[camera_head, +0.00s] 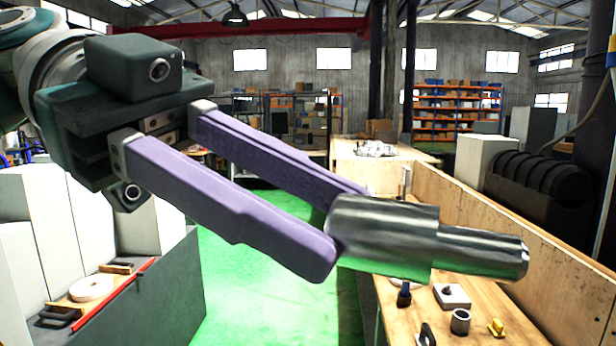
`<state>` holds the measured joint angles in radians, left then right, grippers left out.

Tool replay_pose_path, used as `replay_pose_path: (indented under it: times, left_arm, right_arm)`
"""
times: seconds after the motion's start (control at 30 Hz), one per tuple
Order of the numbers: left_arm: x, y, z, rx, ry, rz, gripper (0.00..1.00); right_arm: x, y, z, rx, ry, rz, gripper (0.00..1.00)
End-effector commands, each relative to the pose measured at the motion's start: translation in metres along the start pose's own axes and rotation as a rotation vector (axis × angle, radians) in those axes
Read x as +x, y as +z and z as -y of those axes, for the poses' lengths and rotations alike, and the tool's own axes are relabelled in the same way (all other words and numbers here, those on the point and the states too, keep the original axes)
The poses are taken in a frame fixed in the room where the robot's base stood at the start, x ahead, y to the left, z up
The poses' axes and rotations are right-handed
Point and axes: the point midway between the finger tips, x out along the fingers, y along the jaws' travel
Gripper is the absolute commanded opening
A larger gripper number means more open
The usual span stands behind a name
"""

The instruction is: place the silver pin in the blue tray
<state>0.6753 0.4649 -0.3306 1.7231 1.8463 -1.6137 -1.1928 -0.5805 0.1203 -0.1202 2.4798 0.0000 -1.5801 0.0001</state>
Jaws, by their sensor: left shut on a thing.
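The silver pin (425,238) is a shiny stepped metal cylinder with a thick body and a thinner end pointing right. My left gripper (342,230) comes in from the upper left, and its two long purple fingers are shut on the pin's thick left end. The pin is held up in the air, close to the camera, nearly level. It covers part of the wooden bench behind it. No blue tray can be made out in this view. My right gripper is not in view.
A wooden workbench (405,322) at right bears a small block (452,296), a metal ring (460,321) and a yellow part (496,327). A wooden board (560,270) edges its right side. Green floor (240,260) is clear between.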

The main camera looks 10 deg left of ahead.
Motion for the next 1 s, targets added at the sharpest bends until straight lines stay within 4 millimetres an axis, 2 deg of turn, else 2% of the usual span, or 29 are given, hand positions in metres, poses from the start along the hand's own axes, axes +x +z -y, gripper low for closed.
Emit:
replay_pose_path:
  times: [0.23, 0.57, 0.77, 1.0]
  left_arm:
    - [0.017, 0.012, 0.012, 0.062, 0.149, -0.044, 0.00]
    - [0.025, 0.019, 0.018, 0.096, 0.223, -0.063, 0.00]
    - [0.018, 0.016, 0.014, 0.077, 0.174, -0.049, 0.00]
    - [-0.001, 0.002, 0.002, 0.016, 0.029, -0.006, 0.00]
  right_arm:
    - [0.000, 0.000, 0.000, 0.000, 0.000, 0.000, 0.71]
    - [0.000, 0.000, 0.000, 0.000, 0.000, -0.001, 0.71]
    - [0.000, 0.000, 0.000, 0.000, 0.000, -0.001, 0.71]
    - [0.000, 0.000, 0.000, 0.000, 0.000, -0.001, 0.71]
